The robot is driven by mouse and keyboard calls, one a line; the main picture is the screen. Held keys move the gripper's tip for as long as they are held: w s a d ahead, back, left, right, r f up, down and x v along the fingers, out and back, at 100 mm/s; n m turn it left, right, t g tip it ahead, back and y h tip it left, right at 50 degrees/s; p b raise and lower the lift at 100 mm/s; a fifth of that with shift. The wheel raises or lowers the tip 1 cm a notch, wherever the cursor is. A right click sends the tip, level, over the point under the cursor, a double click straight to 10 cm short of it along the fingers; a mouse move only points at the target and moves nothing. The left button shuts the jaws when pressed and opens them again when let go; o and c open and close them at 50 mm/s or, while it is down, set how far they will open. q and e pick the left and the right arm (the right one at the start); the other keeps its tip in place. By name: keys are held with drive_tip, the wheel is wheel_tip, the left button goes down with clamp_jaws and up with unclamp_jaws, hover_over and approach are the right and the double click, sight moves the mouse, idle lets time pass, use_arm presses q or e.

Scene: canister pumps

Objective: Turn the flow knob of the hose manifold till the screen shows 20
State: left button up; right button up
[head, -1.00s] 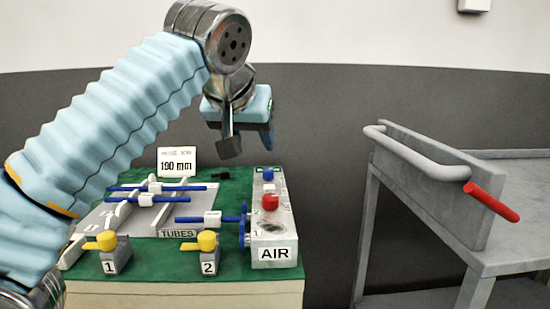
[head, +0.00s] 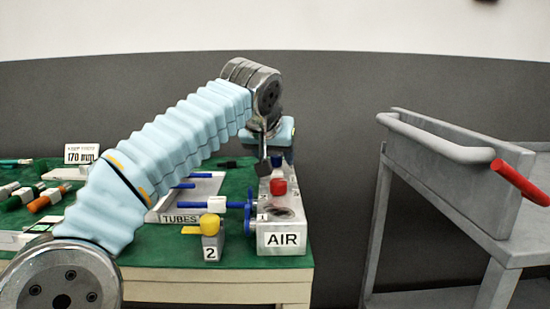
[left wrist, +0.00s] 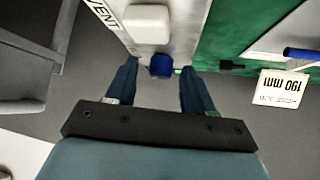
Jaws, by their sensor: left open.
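The hose manifold (head: 287,214) is a grey block with an AIR label at the right end of the green table. It carries a red knob (head: 278,187) and, farther back, a blue knob (head: 276,161). My left gripper (head: 277,157) points down over the manifold's far end. In the left wrist view the open left gripper (left wrist: 158,70) has its fingers on either side of the blue knob (left wrist: 160,66), with gaps visible. A white block (left wrist: 147,22) sits beside that knob. I can read no number on a manifold screen. My right gripper is out of view.
Yellow-handled valve 2 (head: 210,238) and blue tubes (head: 205,205) lie left of the manifold. A grey cart (head: 450,180) with a red-ended handle stands right.

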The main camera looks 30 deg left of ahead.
use_arm(q)
clamp_jaws()
idle(0.3)
drive_tip(key=shift+a, duration=0.1)
drive_tip(key=m+h+p, duration=0.2)
drive_tip(key=m, duration=0.1)
drive_tip(key=m+h, duration=0.1)
drive_tip(key=shift+a+r+m+h+p, duration=0.15)
drive_tip(key=shift+a+m+h+p, duration=0.15)
drive_tip(key=shift+p, duration=0.1)
drive_tip(key=m+h+p, duration=0.3)
drive_tip(key=m, duration=0.1)
drive_tip(key=shift+w+a+g, duration=0.1)
drive_tip(key=shift+g, duration=0.2)
drive_tip(key=shift+a+m+g+h+p, duration=0.1)
drive_tip(key=shift+m+g+h+p, duration=0.6)
drive_tip(key=shift+m+h+p, duration=0.75)
drive_tip(key=shift+f+m+y+b, duration=0.2)
drive_tip(key=shift+m+y+b, duration=0.05)
drive_tip(key=shift+y+b, duration=0.1)
